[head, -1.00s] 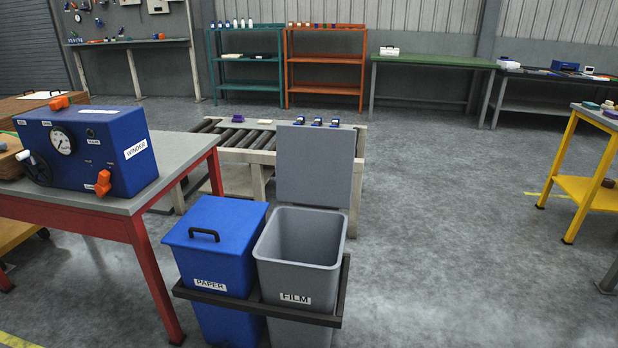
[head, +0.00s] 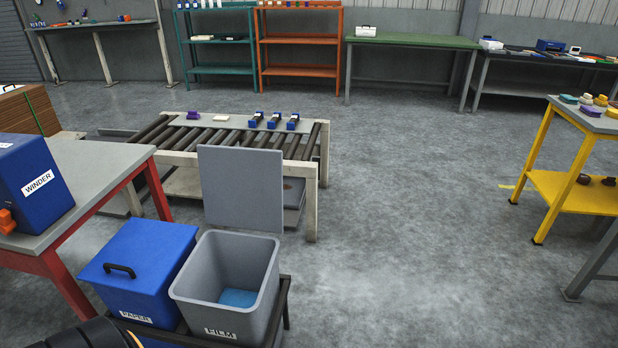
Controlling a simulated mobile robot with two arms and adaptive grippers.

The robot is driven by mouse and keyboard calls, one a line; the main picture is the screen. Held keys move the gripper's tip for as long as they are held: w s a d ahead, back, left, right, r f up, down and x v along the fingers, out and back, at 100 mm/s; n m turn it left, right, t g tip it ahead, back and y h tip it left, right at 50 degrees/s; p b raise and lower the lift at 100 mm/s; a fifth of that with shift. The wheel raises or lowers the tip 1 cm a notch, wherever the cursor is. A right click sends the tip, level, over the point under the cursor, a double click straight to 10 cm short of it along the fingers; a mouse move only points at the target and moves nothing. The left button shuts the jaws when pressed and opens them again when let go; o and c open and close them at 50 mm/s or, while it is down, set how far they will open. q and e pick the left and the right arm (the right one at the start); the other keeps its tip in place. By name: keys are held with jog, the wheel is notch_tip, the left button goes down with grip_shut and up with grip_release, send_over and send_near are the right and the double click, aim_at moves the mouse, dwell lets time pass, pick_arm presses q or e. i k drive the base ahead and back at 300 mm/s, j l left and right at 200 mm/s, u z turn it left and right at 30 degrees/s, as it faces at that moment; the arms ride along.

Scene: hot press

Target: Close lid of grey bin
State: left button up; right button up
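The grey bin (head: 262,300) stands at the lower left of the head view, with a FILM label on its front. Its flat grey lid (head: 241,188) stands upright at the bin's back edge, so the bin is open. A blue piece (head: 238,298) lies on the bottom inside. The blue bin (head: 150,265) labelled PAPER stands against its left side, with its lid down and a black handle on top.
A dark frame (head: 284,297) holds the bins. A roller conveyor table (head: 310,200) stands just behind the lid. A red-legged table (head: 105,165) with a blue winder box (head: 35,180) is at left. Open floor (head: 420,230) lies to the right, before a yellow cart (head: 570,190).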

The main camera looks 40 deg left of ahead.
aim_at(242, 187)
jog(key=i+u, duration=0.15)
jog(key=i, duration=0.4)
jog(key=i+l+u, duration=0.15)
jog(key=i, duration=0.4)
jog(key=i+l+u, duration=0.15)
jog(key=i, duration=0.4)
jog(key=i+u, duration=0.3)
jog(key=u, duration=0.2)
jog(key=i+u, duration=0.35)
jog(key=u, duration=0.15)
jog(key=i+l+u, duration=0.2)
jog(key=u, duration=0.3)
jog(key=i+l+u, duration=0.3)
jog(key=u, duration=0.2)
jog(key=i+l+u, duration=0.25)
jog(key=l+u, duration=0.25)
jog(key=j, duration=0.1)
